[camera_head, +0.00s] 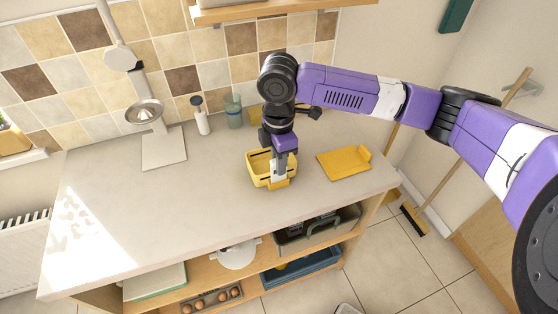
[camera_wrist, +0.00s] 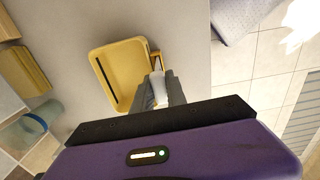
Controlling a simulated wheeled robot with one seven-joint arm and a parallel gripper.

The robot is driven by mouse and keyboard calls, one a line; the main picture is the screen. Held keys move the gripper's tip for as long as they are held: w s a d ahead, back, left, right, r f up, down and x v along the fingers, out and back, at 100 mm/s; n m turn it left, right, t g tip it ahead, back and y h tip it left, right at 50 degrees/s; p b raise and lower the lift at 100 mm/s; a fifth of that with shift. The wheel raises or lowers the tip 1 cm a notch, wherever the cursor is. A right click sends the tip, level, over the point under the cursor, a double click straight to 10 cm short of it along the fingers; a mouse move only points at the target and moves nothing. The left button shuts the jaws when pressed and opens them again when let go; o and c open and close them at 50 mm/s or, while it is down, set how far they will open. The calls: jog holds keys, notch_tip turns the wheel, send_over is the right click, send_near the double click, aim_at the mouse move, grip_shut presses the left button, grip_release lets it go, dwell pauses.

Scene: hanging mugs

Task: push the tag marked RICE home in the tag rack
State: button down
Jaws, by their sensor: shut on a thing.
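My gripper (camera_head: 279,180) is low over the counter, at the front right side of a yellow open-topped holder (camera_head: 257,172). The holder, seemingly the tag rack, shows a dark slot along one side in the wrist view (camera_wrist: 132,60). My gripper (camera_wrist: 160,78) is shut on a small pale piece (camera_wrist: 157,86), which seems to be the tag. A small orange-brown part shows just beyond the fingertips, beside the holder. No RICE lettering can be read. I cannot tell whether the piece touches the holder or how deep it sits.
A flat yellow piece with a raised end (camera_head: 344,163) lies to the right on the counter (camera_head: 215,205). A grey stand (camera_head: 163,147), a white-bodied bottle (camera_head: 202,117) and a bluish cup (camera_head: 233,110) stand at the back. The counter's left and front are clear.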

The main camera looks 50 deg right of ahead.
jog(key=shift+f+b, duration=0.4)
jog(key=shift+f, duration=0.3)
jog(key=c, duration=1.3)
grip_release()
jog(key=shift+o, duration=0.2)
jog(key=shift+r+b, duration=0.6)
jog(key=shift+r, duration=3.3)
